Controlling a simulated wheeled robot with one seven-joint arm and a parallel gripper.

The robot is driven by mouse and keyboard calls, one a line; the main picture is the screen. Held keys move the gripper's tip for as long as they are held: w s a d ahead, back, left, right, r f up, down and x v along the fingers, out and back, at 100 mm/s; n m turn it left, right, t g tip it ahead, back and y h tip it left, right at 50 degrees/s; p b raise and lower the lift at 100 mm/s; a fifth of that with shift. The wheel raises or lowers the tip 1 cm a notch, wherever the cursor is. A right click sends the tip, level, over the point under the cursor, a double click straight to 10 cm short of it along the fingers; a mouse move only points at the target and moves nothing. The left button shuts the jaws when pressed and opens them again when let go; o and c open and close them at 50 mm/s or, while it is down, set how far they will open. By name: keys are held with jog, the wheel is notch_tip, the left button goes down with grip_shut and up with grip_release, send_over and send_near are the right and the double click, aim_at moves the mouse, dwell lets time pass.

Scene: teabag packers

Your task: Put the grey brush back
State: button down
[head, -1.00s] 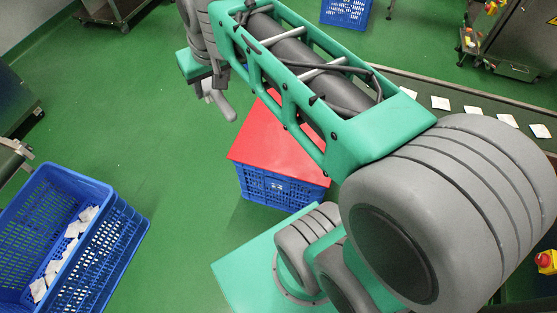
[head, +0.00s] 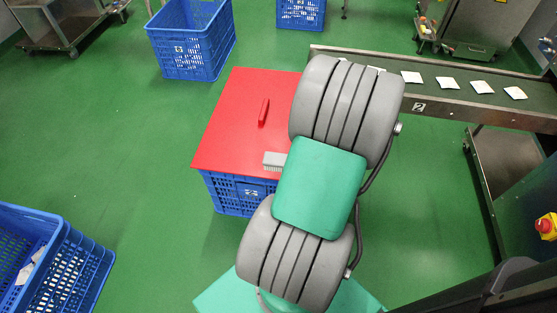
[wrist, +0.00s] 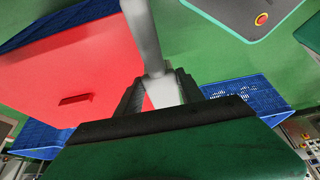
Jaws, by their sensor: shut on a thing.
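My gripper (wrist: 158,84) is shut on the grey brush (wrist: 148,38) in the wrist view; a long smooth grey part runs up from between the black fingers. In the head view a grey piece with a pale bristly side (head: 274,160) shows at the left edge of my arm, over the red lid; it looks like part of the brush. My gripper is hidden behind my arm there. The red lid (head: 228,125) covers a blue crate (head: 228,193) and has a raised red bar (head: 264,112). I cannot tell whether the brush touches the lid.
A blue crate with white packets (head: 75,270) stands at the lower left; another blue crate (head: 192,45) stands behind the lidded one. A conveyor (head: 450,97) with several white packets runs at the right. A red button (head: 545,226) is at the right edge. Green floor is clear at left.

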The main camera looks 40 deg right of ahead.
jog(key=w+d+f+b, duration=0.1)
jog(key=w+d+f, duration=0.1)
jog(key=w+f, duration=0.1)
jog(key=w+d+f+b, duration=0.1)
jog(key=w+d+f, duration=0.2)
jog(key=w, duration=0.1)
jog(key=w+d+f+b, duration=0.2)
jog(key=w+f, duration=0.1)
jog(key=w, duration=0.1)
jog(key=shift+d+f, duration=0.25)
jog(key=shift+d, duration=0.05)
notch_tip(320, 180, down, 4)
jog(key=shift+w+d+r+b, duration=0.1)
jog(key=shift+r+b, duration=0.15)
jog(key=shift+b, duration=0.45)
jog(key=shift+r, duration=0.15)
jog(key=c, duration=0.7)
grip_release()
